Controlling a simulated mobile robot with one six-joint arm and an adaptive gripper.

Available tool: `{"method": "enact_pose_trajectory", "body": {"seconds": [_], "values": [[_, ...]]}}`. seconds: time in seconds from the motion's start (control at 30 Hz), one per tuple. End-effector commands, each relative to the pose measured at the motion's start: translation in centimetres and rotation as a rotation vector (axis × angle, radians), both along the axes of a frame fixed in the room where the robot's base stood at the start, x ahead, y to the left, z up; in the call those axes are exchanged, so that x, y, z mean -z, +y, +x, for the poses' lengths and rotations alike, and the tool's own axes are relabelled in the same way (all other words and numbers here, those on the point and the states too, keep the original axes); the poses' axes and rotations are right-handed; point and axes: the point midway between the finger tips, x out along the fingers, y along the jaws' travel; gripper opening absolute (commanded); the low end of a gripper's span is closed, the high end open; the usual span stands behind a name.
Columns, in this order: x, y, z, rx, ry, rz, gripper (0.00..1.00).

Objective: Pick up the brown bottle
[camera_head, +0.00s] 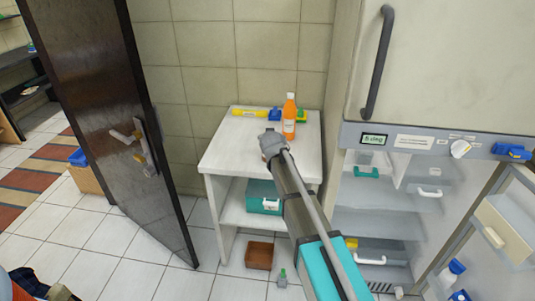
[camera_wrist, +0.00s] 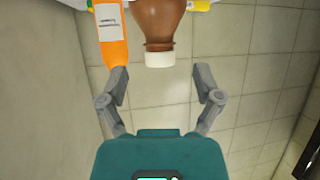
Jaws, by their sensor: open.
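The brown bottle (camera_wrist: 155,22) shows in the wrist view at the top centre, upside down in the picture, with its white cap (camera_wrist: 160,60) pointing towards my gripper. My gripper (camera_wrist: 162,76) is open and empty. Its two fingers are spread to either side of the cap, with a gap on both sides. In the head view my gripper (camera_head: 271,145) is over the white table, and I cannot make out the brown bottle there; the gripper and arm may hide it.
An orange bottle (camera_head: 289,117) stands on the white table (camera_head: 226,154); in the wrist view the orange bottle (camera_wrist: 112,38) is close to the left finger. A yellow item (camera_head: 249,113) and a blue item (camera_head: 275,114) lie at the back. An open fridge (camera_head: 375,220) stands right.

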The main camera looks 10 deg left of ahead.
Motion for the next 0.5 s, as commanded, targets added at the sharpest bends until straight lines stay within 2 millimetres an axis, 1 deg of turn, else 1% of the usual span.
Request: {"method": "enact_pose_trajectory", "body": {"seconds": [0.27,0.37,0.5], "values": [[0.0,0.0,0.1,0.000,0.000,0.000,0.83],[0.3,0.1,0.6,0.000,0.000,0.000,0.83],[0.9,0.4,2.0,0.000,0.000,0.000,0.83]]}}
